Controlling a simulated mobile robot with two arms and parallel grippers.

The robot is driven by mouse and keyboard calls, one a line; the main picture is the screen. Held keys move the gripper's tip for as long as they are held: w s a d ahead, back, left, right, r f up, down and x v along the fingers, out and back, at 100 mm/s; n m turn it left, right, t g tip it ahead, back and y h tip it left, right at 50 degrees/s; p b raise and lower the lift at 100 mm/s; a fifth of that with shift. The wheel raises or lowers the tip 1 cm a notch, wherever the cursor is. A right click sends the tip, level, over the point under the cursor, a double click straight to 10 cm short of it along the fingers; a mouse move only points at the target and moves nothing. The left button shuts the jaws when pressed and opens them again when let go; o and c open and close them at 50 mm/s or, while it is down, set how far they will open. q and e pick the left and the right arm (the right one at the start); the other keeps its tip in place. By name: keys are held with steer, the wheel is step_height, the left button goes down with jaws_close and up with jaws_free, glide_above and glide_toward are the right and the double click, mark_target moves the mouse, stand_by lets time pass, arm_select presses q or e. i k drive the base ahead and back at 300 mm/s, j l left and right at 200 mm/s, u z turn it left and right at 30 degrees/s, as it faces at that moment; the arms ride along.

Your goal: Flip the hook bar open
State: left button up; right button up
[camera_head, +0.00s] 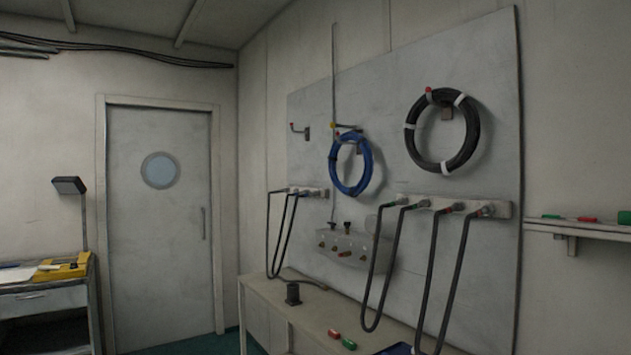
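Three wall hooks are on the grey panel (385,120). The left hook (300,131) has a red tip and is empty. The middle hook (347,126) has a yellow tip and a dark bar across the top of a blue hose coil (335,178) hanging there. The right hook (447,113) carries a black hose coil (411,143) with white bands, and a red tip shows at the coil's upper left. The hook bars are too small to tell clearly which are open or closed. Neither of my grippers is in view.
A bench (262,287) runs below the panel, with a black cylinder (293,294) and red and green pieces on it. Black hoses (460,270) hang in loops in front of the panel. A shelf (590,229) is at right, a closed door (140,240) at left.

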mark_target(333, 125)
steer(key=i+j+z, duration=0.25)
steer(key=j, duration=0.4)
steer(key=i+j+z, duration=0.15)
steer(key=i+j, duration=0.15)
steer(key=i+j+z, duration=0.3)
steer(key=i+j, duration=0.25)
steer(key=i, duration=0.15)
steer(key=i+j+z, duration=0.35)
steer(key=i+j, duration=0.25)
steer(key=j, duration=0.15)
steer(key=i+j+z, duration=0.15)
steer(key=j, duration=0.25)
steer(key=i+j+z, duration=0.15)
steer(key=i+j, duration=0.2)
steer(key=i+j+z, duration=0.2)
steer(key=j, duration=0.35)
